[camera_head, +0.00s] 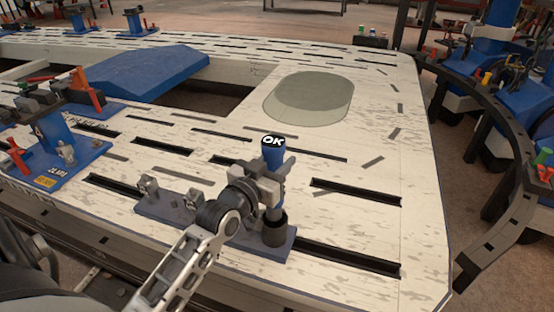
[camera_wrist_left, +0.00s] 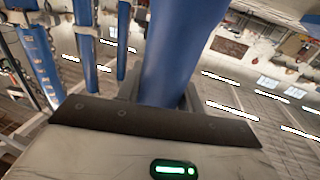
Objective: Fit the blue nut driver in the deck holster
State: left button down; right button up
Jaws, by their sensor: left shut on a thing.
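The blue nut driver (camera_head: 273,157) stands about upright, with a dark cap marked "OK" on top. My left gripper (camera_head: 268,187) is shut around it below the blue handle's upper part. In the left wrist view the blue handle (camera_wrist_left: 182,45) rises from behind the gripper's body. The deck holster is a dark round cup (camera_head: 274,234) on a grey-blue plate on the deck. The driver's lower end is at the cup's mouth, straight below the gripper. I cannot tell how deep it sits. My right gripper is not in view.
The pale slotted deck (camera_head: 420,240) is clear to the right of the holster. Small grey clamps (camera_head: 148,187) stand on the plate's left part.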

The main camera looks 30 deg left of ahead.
pick_arm(q)
jog(key=shift+f+b, duration=1.3)
jog(key=shift+f, duration=0.9)
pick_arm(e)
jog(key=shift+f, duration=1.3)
pick_arm(q)
jog(key=shift+f+b, duration=0.4)
jog(key=shift+f, duration=0.15)
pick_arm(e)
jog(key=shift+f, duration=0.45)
pick_arm(q)
jog(key=shift+s+f+b, duration=0.1)
jog(key=shift+f+b, duration=1.05)
jog(key=shift+f, duration=0.65)
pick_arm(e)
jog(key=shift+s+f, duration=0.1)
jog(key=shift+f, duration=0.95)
pick_arm(q)
jog(key=c, duration=0.8)
grip_release()
jog(key=shift+c, duration=0.2)
jog(key=shift+f, duration=0.25)
jog(key=s+p, duration=0.4)
jog(key=s, duration=1.2)
jog(key=shift+r, duration=0.35)
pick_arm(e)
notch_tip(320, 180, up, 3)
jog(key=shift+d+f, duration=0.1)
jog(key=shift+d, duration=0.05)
